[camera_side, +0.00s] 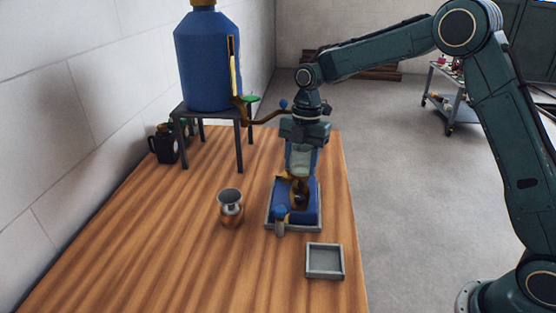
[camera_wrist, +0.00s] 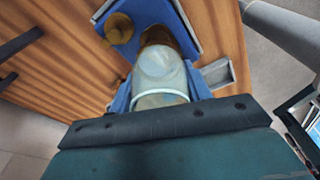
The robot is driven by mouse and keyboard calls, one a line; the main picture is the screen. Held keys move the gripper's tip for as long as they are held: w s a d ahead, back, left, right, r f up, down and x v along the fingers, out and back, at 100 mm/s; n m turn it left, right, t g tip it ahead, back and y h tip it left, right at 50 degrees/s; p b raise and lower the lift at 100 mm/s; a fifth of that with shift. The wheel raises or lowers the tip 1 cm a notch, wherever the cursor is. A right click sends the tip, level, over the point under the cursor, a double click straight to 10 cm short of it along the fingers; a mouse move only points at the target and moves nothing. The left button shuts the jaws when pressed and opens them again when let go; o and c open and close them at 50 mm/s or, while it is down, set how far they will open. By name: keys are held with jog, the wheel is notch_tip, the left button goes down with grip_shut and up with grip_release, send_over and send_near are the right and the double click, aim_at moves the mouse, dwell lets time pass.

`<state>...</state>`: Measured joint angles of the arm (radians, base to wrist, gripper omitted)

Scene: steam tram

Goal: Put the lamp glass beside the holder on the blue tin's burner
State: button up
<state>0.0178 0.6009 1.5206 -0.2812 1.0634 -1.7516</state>
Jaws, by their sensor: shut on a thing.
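My gripper (camera_side: 302,160) points straight down and is shut on the lamp glass (camera_side: 300,158), a pale, clear tube held upright. The glass also fills the middle of the wrist view (camera_wrist: 160,75). The blue tin (camera_side: 310,214) stands below. Its brass burner (camera_side: 299,190) is directly under the glass. The glass's lower end is at or just above the burner; I cannot tell whether they touch. In the wrist view the glass hides much of the burner, and the blue tin (camera_wrist: 150,10) shows at the top.
The tin stands in a grey tray (camera_side: 268,222). A copper-and-steel vessel (camera_side: 230,208) stands to its left, and a small empty grey tray (camera_side: 324,261) is in front. A large blue tank (camera_side: 208,60) stands on a dark stand behind, its spout reaching toward my wrist. The front left table is clear.

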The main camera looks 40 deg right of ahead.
aim_at(300, 177)
jog(key=shift+f, duration=2.6)
dwell(2.1)
jog(key=o, duration=1.1)
jog(key=shift+c, duration=0.2)
jog(key=shift+r, duration=0.1)
notch_tip(300, 177, up, 14)
jog(key=d, duration=0.2)
jog(key=shift+w+f, duration=0.25)
jog(key=shift+w, duration=0.15)
